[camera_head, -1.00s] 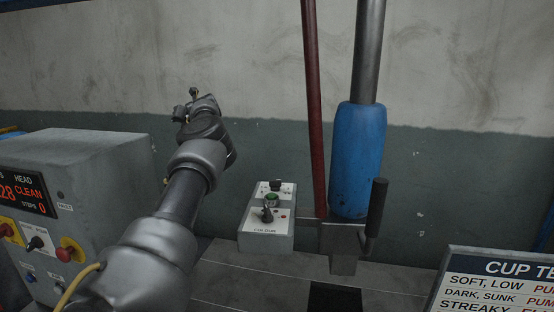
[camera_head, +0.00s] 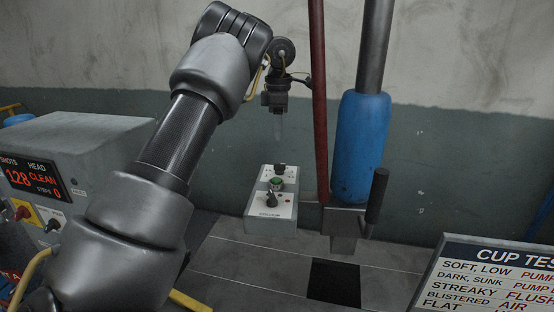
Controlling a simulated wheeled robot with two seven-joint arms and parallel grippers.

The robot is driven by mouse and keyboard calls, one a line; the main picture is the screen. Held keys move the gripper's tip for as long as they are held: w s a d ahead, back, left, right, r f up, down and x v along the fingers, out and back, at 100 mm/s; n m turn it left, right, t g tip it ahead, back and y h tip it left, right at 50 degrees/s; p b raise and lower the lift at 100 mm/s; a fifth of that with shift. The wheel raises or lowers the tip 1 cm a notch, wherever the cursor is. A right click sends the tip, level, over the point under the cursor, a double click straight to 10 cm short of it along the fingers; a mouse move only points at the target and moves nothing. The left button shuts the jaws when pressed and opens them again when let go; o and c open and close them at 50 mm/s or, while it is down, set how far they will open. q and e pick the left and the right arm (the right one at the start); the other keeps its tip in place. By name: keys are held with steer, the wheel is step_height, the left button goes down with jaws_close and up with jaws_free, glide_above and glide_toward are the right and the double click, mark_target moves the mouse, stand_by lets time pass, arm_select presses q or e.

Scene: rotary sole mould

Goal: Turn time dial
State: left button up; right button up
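Which knob is the time dial I cannot read. My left gripper (camera_head: 278,136) hangs fingers down above the back of the box, apart from the knobs. The fingers look like one narrow piece, so their opening cannot be told. My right gripper is not in view.
A red upright pole (camera_head: 318,110) and a blue cylinder (camera_head: 361,150) with a black-handled lever (camera_head: 376,195) stand right of the box. A grey cabinet (camera_head: 80,135) with a red display is at left. A cup test sign (camera_head: 490,285) stands front right.

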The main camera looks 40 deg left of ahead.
mark_target(278, 164)
arm_select(q)
step_height(278, 164, down, 10)
stand_by(0.5)
jaws_close()
